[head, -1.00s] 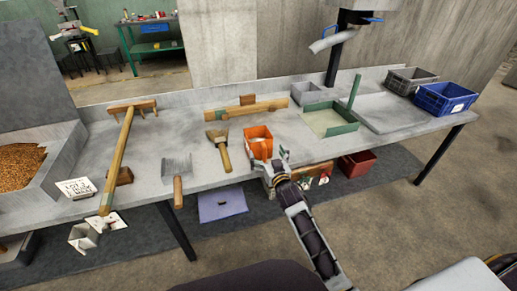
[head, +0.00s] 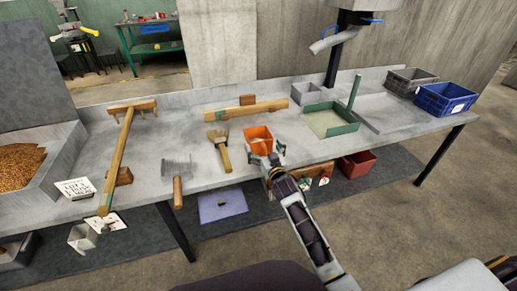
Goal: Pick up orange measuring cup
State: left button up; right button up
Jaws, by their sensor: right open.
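The orange measuring cup (head: 259,138) stands on the grey table near its front edge, right of the brush. It looks like an open square scoop; its lower front is partly hidden by my gripper. My right gripper (head: 265,157) is open, with its fingers at the near side of the cup, one to the left and one to the right. I cannot tell whether they touch it. My left gripper is not in view.
The brush (head: 218,149) lies left of the cup, and a metal scoop (head: 177,172) farther left. A wooden bar (head: 255,109) lies behind. A green-rimmed tray (head: 330,120) stands to the right. Blue (head: 447,97) and grey (head: 409,80) crates are at the far right.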

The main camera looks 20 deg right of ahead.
jog(key=shift+w+r, duration=0.1)
jog(key=shift+w, duration=0.7)
jog(key=shift+w+b, duration=0.4)
jog(key=shift+w, duration=1.3)
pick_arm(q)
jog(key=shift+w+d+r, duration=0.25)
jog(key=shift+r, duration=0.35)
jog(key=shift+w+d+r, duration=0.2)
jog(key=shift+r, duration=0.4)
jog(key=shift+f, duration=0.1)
pick_arm(e)
jog(key=shift+r, duration=0.1)
jog(key=c, duration=1.7)
jog(key=shift+r, duration=0.15)
jog(key=shift+r, duration=0.4)
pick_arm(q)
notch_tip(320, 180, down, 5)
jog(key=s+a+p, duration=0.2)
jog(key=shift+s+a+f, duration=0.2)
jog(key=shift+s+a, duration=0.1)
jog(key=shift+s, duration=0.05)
pick_arm(e)
jog(key=shift+r, duration=4.45)
